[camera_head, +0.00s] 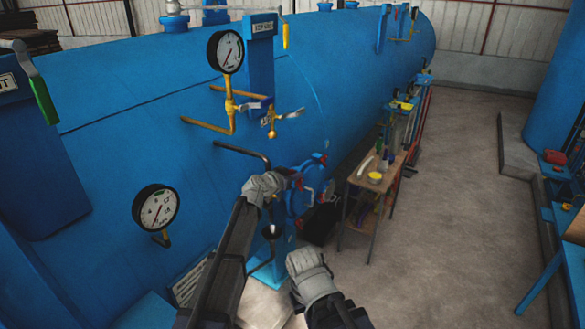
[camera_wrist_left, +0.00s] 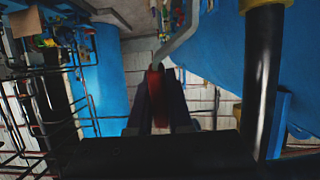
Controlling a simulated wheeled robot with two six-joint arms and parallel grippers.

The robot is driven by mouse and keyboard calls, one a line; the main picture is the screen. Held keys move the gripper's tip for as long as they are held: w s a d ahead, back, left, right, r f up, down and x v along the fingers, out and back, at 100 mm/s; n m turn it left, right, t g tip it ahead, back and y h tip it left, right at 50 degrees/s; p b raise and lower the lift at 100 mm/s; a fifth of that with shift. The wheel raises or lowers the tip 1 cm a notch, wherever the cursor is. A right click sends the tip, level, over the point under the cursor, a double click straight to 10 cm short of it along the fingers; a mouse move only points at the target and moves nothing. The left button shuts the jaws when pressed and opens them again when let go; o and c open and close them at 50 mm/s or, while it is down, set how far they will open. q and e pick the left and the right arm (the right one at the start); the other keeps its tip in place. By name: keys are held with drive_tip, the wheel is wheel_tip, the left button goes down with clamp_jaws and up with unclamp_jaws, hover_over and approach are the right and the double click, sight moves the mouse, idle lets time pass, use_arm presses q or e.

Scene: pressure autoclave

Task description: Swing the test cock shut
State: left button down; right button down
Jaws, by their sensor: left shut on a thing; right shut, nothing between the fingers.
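My left gripper (camera_head: 266,187) is at the lower end of a dark bent pipe (camera_head: 240,152) that comes out of the blue vessel. In the left wrist view my left gripper (camera_wrist_left: 156,100) is shut on the red grip of the test cock's lever (camera_wrist_left: 155,92). The lever's grey bent arm (camera_wrist_left: 190,37) runs up and right from the grip. The cock's body is hidden by my gripper in the head view. A dark funnel (camera_head: 271,231) stands below the gripper. My right gripper (camera_head: 308,270) is shut and empty, lower and to the right, apart from the vessel.
The blue vessel (camera_head: 120,85) fills the left and middle. It carries an upper gauge (camera_head: 226,52), a lower gauge (camera_head: 156,207) and a brass cock (camera_head: 271,119). A small table (camera_head: 372,185) with things on it stands to the right. The floor (camera_head: 450,220) beyond it is clear.

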use_arm(q)
drive_tip(key=shift+w+d+f+g+y+p, duration=0.3)
drive_tip(key=shift+w+f+g+y+p, duration=0.15)
drive_tip(key=shift+g+p, duration=0.25)
drive_tip(key=shift+w+d+f+g+y+p, duration=0.25)
drive_tip(key=shift+w+f+g+y+p, duration=0.1)
drive_tip(key=shift+f+g+y+p, duration=0.3)
drive_tip(key=shift+r, duration=0.1)
drive_tip(key=c, duration=0.8)
unclamp_jaws()
drive_tip(key=shift+c, duration=0.2)
